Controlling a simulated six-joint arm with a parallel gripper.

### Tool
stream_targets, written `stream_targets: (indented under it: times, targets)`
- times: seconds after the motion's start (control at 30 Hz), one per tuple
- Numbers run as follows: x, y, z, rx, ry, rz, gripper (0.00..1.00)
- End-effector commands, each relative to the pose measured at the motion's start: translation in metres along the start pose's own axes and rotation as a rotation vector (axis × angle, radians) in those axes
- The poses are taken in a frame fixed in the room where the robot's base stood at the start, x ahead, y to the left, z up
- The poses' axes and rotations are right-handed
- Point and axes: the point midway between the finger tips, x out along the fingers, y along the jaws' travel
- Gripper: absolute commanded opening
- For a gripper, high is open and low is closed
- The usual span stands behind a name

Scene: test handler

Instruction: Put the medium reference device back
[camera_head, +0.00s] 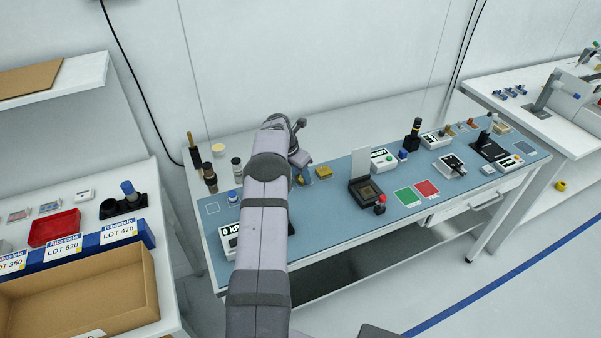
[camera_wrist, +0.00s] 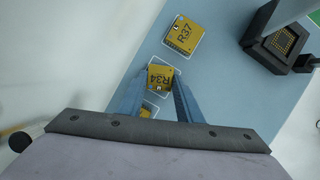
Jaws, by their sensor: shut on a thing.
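My gripper (camera_wrist: 159,72) is shut on a yellow block marked R34 (camera_wrist: 158,80), which lies between its two blue fingers. R34 is over a white outline on the blue mat; whether it touches the mat I cannot tell. A larger-looking yellow block marked R37 (camera_wrist: 183,36) lies in its own outline beyond it, and shows in the head view (camera_head: 323,172). Part of another yellow block (camera_wrist: 148,111) shows nearer the wrist, mostly hidden by my gripper. In the head view my arm hides much of this area.
A black socket fixture (camera_wrist: 281,46) with a raised lid stands to the right; it also shows in the head view (camera_head: 366,190). Dark bottles (camera_head: 209,178) stand at the bench's left end. Green (camera_head: 407,197) and red (camera_head: 427,189) pads lie right of the fixture.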

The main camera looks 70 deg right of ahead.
Motion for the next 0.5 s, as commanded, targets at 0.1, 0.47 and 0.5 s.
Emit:
stream_targets:
  times: [0.1,0.47,0.5]
  targets:
    - [0.0002,0.0001,0.0,0.0,0.0,0.0,0.09]
    - [0.0023,0.0001,-0.0008,0.0,0.0,0.0,0.51]
    - [0.0023,0.0001,-0.0008,0.0,0.0,0.0,0.51]
